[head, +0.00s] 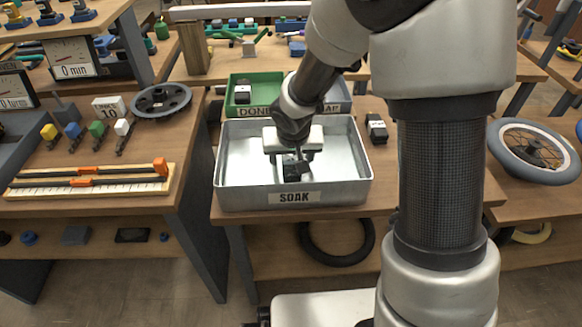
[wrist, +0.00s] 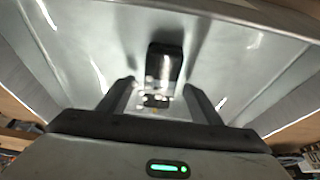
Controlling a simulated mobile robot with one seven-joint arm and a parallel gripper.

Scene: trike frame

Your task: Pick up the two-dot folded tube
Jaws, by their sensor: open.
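A dark folded tube (wrist: 165,62) with a pale band lies on the floor of the metal tray labelled SOAK (head: 228,190). In the head view the dark tube (head: 292,174) shows just below my gripper (head: 294,162). In the wrist view my gripper (wrist: 160,90) is open, with one finger on each side of the tube's near end. The dots on its pale band are too blurred to count. I cannot tell whether the fingers touch it.
A green tray labelled DONE (head: 270,82) stands behind, with a dark folded piece (head: 242,94) in it. Another dark folded piece (head: 376,128) lies on the bench right of the SOAK tray. The tray's walls surround my gripper.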

